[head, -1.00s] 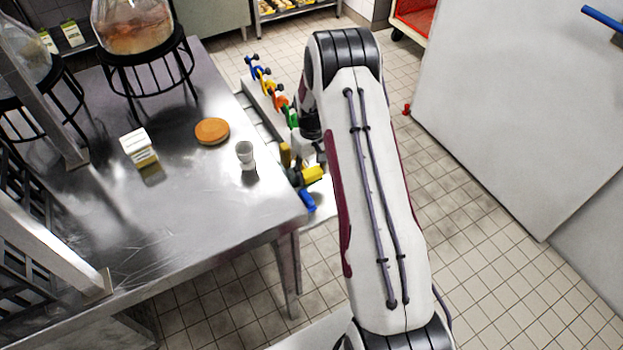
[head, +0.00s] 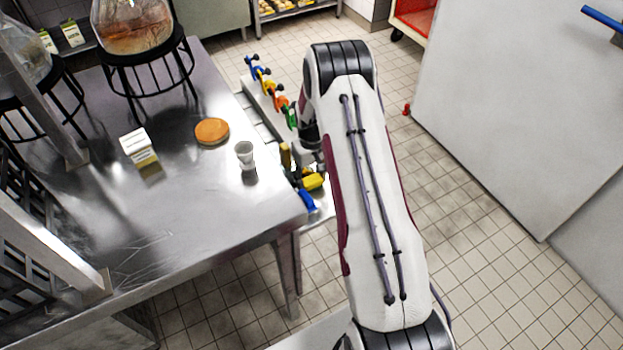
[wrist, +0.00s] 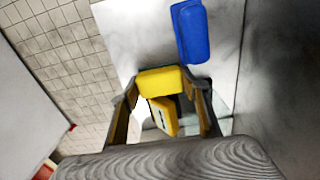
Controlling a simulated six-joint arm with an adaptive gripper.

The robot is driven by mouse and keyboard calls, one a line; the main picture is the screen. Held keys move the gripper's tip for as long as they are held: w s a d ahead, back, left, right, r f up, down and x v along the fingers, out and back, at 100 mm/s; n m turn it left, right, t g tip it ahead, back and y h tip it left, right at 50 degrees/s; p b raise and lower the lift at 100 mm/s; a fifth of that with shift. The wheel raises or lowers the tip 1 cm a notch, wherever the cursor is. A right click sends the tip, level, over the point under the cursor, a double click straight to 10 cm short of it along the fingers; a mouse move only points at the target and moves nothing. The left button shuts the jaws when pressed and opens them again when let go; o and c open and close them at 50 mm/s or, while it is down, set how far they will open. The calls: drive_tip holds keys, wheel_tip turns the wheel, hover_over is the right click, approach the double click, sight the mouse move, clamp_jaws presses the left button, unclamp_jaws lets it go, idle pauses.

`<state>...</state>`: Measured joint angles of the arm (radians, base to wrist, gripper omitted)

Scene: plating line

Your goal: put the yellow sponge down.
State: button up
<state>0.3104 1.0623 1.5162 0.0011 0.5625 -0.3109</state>
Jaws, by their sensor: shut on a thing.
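My gripper (wrist: 165,92) is shut on the yellow sponge (wrist: 161,81), with a finger on each side of it in the wrist view. In the head view the sponge (head: 313,181) shows beside the metal table's right edge, low over a light surface. My gripper is partly hidden there by my arm. I cannot tell whether the sponge touches the surface under it. A blue block (wrist: 191,31) lies close to the sponge, and it also shows in the head view (head: 307,200).
Another yellow piece (wrist: 163,117) with a dark mark shows between my fingers, behind the sponge. The metal table (head: 210,230) holds a white cup (head: 245,154), a round orange-brown item (head: 212,131) and a small carton (head: 138,146).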

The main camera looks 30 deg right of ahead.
sight(311, 179)
drive_tip(key=shift+f, duration=0.15)
drive_tip(key=o, duration=0.9)
drive_tip(key=shift+r, duration=6.2)
